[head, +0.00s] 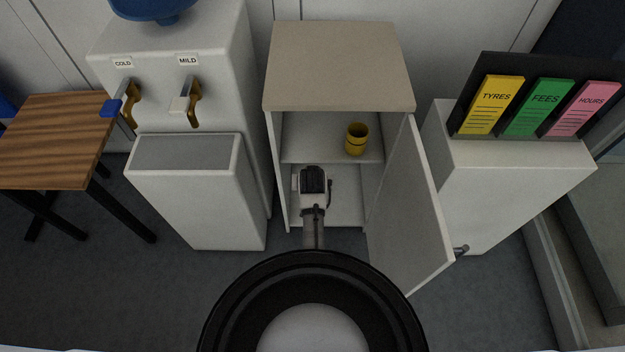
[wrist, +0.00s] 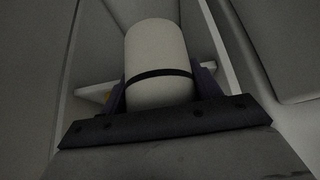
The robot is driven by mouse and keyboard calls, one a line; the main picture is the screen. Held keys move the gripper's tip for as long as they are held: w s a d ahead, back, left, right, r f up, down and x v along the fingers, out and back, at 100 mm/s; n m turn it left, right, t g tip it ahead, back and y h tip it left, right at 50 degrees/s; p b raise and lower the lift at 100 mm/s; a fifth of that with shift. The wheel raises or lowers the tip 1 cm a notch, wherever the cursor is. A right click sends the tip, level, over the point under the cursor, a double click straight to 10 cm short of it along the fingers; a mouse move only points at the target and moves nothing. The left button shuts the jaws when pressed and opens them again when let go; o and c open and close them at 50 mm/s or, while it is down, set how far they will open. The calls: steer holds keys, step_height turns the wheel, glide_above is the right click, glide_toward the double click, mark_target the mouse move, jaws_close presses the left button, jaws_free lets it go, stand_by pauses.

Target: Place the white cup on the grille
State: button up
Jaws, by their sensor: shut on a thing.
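The white cup (wrist: 157,50) is between the two dark fingers of my gripper (wrist: 160,88) in the wrist view. It is pale, with a dark band around it. In the head view my gripper (head: 313,180) is in the open cabinet's lower part, below the shelf, and the cup is hidden by my wrist there. The grille, a grey flat panel (head: 185,152) on the lower front part of the white water dispenser, is to the left of the cabinet. Nothing stands on it.
A yellow cup (head: 357,140) stands on the cabinet shelf (head: 310,150). The cabinet door (head: 415,220) hangs open on the right. The dispenser's COLD and MILD taps (head: 192,105) overhang the grille. A wooden table (head: 50,140) is at the left, a leaflet stand (head: 520,150) at the right.

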steer(key=shift+s, duration=0.15)
steer(key=s+f+b, duration=0.6)
steer(key=f+b, duration=0.3)
steer(key=f, duration=0.3)
steer(key=shift+s+r, duration=0.15)
steer(key=shift+s, duration=0.05)
